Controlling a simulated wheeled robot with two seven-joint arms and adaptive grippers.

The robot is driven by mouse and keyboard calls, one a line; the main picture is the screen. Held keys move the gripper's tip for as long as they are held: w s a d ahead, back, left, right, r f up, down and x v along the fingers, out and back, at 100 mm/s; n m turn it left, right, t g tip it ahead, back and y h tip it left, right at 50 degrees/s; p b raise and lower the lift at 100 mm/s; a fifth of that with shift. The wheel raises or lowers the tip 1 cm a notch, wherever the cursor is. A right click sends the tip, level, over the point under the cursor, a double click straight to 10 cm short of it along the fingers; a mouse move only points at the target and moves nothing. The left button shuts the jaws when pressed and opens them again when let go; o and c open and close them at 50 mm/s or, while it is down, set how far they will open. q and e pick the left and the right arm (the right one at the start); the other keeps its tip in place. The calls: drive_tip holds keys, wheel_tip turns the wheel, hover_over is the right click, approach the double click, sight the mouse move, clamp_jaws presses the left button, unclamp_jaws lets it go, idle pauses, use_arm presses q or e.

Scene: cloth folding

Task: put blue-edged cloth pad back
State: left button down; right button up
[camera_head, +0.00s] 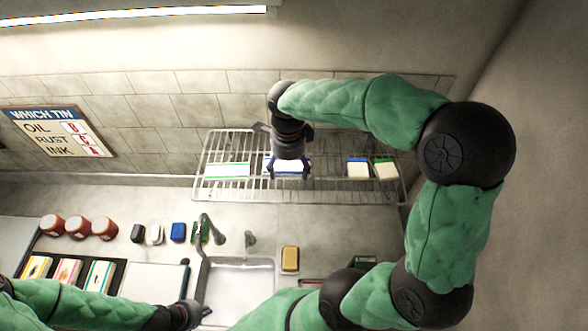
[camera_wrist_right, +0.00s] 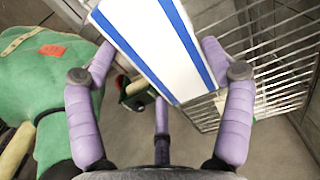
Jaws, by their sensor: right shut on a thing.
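The blue-edged cloth pad (camera_head: 292,166) is white with blue stripes along its edges. My right gripper (camera_head: 288,172) is shut on it, over the middle of the wire rack (camera_head: 325,187). In the right wrist view the pad (camera_wrist_right: 155,40) lies between the purple fingers, with the rack bars (camera_wrist_right: 285,65) to the right. I cannot tell whether the pad touches the rack. My left gripper (camera_head: 192,313) is low in the head view by the sink's left edge; its fingers are too small to read.
A green-edged pad (camera_head: 227,171) lies on the rack to the left. A blue-topped block (camera_head: 358,168) and a green-topped block (camera_head: 386,169) sit on its right. Below are the sink (camera_head: 235,290), a faucet (camera_head: 212,228), red-brown jars (camera_head: 78,227) and a tray of pads (camera_head: 68,271).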

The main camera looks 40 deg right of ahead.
sight(294, 163)
drive_tip(key=shift+w+d+f, duration=0.2)
drive_tip(key=shift+d+f, duration=0.25)
drive_tip(key=shift+f, duration=0.1)
drive_tip(key=shift+w+d+f, duration=0.15)
drive_tip(key=shift+d+f, duration=0.3)
drive_tip(key=shift+f, duration=0.1)
drive_tip(key=shift+d+f, duration=0.2)
drive_tip(key=shift+f, duration=0.1)
wheel_tip(294, 163, down, 2)
drive_tip(key=shift+f+p, duration=0.1)
drive_tip(key=shift+p, duration=0.65)
drive_tip(key=shift+w+d+f, duration=0.1)
drive_tip(key=shift+d+f, duration=0.05)
drive_tip(key=shift+f, duration=0.35)
drive_tip(key=shift+f, duration=0.15)
drive_tip(key=o, duration=1.1)
drive_tip(key=shift+o, duration=0.2)
